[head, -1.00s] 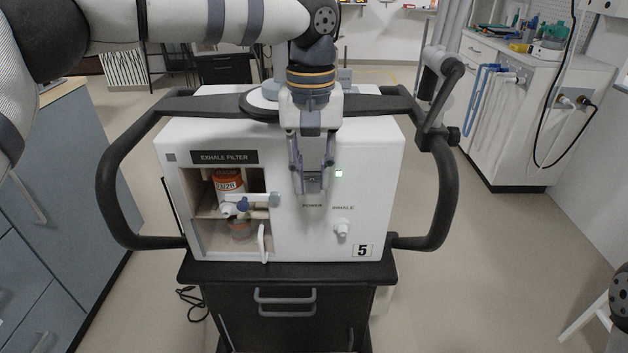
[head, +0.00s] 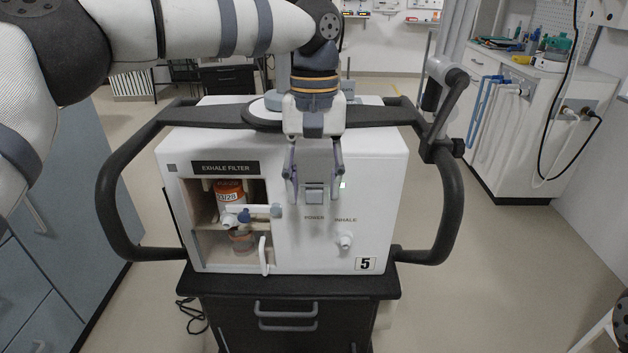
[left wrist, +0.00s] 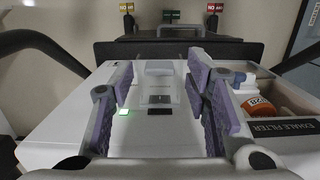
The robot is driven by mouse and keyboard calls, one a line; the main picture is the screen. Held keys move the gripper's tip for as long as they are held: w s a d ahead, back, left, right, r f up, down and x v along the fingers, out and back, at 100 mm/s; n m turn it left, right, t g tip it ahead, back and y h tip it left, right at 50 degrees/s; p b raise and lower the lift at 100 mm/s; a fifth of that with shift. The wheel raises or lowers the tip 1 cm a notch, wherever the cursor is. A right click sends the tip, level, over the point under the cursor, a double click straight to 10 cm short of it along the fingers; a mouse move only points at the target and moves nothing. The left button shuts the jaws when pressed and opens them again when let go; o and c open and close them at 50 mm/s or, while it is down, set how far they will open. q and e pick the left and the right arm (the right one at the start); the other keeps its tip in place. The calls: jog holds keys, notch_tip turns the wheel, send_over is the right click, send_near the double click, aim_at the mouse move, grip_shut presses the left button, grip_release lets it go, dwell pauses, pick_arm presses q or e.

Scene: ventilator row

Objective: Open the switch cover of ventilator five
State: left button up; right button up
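Ventilator five (head: 385,200) is a white box marked "5" on a black cart. My left gripper (head: 314,200) is in front of its upper front panel, above the POWER label. Its two fingers are apart. The small grey-white switch cover (head: 314,191) shows between them in the head view. In the left wrist view the pale, partly see-through cover (left wrist: 158,72) lies in the gap between the fingers (left wrist: 160,105), with clear space at both sides. I cannot tell how far it is lifted. My right gripper is not in view.
A green light (head: 343,185) is just right of the fingers. The exhale filter bay (head: 197,240) with an orange-labelled canister (head: 229,192) is at the left. The INHALE port (head: 345,240) sits below right. Black handles (head: 110,200) curve around both sides.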

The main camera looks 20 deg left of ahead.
pick_arm(q)
notch_tip(320, 180, up, 12)
jog(key=w, duration=0.1)
jog(key=shift+a, duration=0.15)
